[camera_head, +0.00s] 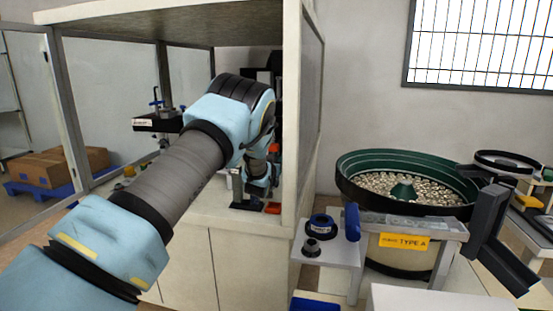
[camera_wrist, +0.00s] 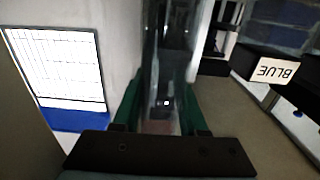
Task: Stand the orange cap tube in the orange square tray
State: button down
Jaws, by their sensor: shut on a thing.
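My gripper (camera_wrist: 160,108) shows in the wrist view with its two dark green fingers closed around a clear, tube-like thing (camera_wrist: 158,122). An orange cap cannot be made out on it. In the head view my arm reaches into the open cabinet and bends down to the bench, and its end is mostly hidden by my own links. A small orange thing (camera_head: 273,208) lies on the bench beside the arm's end; it may be part of the orange square tray, but it is too small to tell.
The cabinet's side wall (camera_head: 306,120) stands close to the right of my arm. A dark block labelled BLUE (camera_wrist: 272,70) is at the right in the wrist view. A bowl feeder (camera_head: 400,185) and a small stand with a blue ring (camera_head: 320,226) are outside at the right.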

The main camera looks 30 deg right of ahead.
notch_tip(320, 180, down, 7)
jog(key=b, duration=0.3)
jog(key=shift+r, duration=0.15)
dwell(0.3)
jog(key=shift+f+b, duration=0.25)
jog(key=shift+b, duration=1.4)
dwell(2.3)
jog(key=shift+f+b, duration=1.15)
jog(key=shift+b, duration=0.45)
dwell(1.4)
